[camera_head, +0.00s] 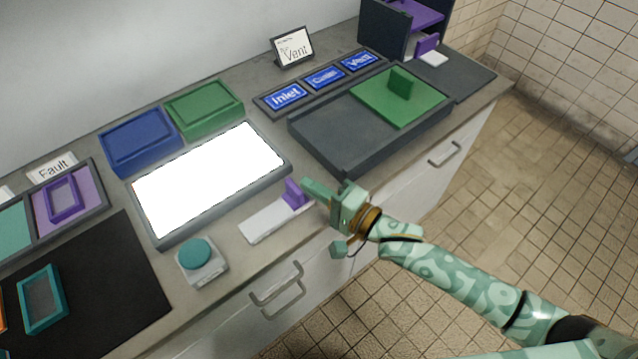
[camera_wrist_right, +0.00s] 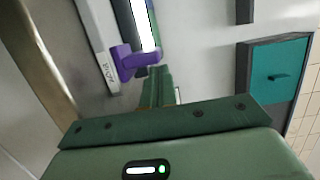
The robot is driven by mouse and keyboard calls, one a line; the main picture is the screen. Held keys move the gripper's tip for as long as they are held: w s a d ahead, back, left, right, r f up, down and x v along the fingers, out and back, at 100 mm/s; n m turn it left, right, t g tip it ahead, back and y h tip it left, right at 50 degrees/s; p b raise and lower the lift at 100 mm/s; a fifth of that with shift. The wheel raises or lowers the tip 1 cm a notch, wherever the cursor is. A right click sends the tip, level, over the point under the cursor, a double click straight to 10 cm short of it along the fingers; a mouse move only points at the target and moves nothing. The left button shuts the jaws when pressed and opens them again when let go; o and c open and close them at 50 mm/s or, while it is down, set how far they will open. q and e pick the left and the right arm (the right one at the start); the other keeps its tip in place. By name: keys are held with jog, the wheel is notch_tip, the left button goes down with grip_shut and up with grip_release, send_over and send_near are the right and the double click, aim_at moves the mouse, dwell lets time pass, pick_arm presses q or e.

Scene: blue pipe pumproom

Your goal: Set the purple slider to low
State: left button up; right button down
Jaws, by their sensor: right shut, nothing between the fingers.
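The purple slider (camera_head: 295,194) stands upright at the right end of its white track base (camera_head: 262,222) on the counter's front edge. In the right wrist view the purple slider (camera_wrist_right: 138,62) is just beyond my fingertips, on the pale base (camera_wrist_right: 97,42) with small lettering that I cannot read clearly. My right gripper (camera_head: 308,186) is shut and empty, its fingertips close beside the slider's right side. I cannot tell whether they touch it. My left gripper is not in view.
A bright white panel (camera_head: 210,180) lies behind the slider. A teal round knob (camera_head: 196,253) stands left of it. A dark tray (camera_head: 330,148) with a green sliding plate (camera_head: 420,105) lies to the right. Drawer handles (camera_head: 278,292) jut from the cabinet front.

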jog(key=shift+s+a+r, duration=0.1)
jog(key=shift+s+a, duration=0.15)
jog(key=shift+a, duration=0.05)
jog(key=s+a+p, duration=0.1)
jog(key=a, duration=0.1)
jog(key=s+a+p, duration=0.1)
jog(key=s+a, duration=0.1)
jog(key=s+a+p, duration=0.1)
jog(key=s+a, duration=0.1)
jog(key=a, duration=0.1)
jog(key=shift+s, duration=0.1)
